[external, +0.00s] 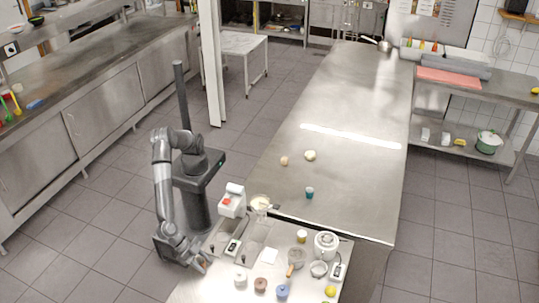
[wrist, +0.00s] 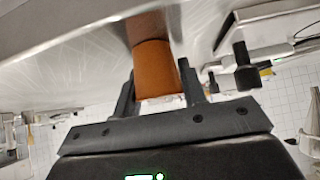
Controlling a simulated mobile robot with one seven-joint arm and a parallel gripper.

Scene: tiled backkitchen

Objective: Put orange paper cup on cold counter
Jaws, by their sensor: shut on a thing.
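My gripper (external: 200,264) is low at the left edge of the front worktop in the external view. In the wrist view, its two dark fingers (wrist: 158,88) are shut on the orange paper cup (wrist: 155,62), one on each side. I cannot make out the cup in the external view. A grey metal surface (wrist: 60,60) lies close beside the cup in the wrist view. A long steel counter (external: 345,115) runs back through the middle, and a steel counter with doors (external: 125,80) stands at the left. I cannot tell which is the cold counter.
The long counter holds a teal cup (external: 309,193) and two small round items. Its middle is bare.

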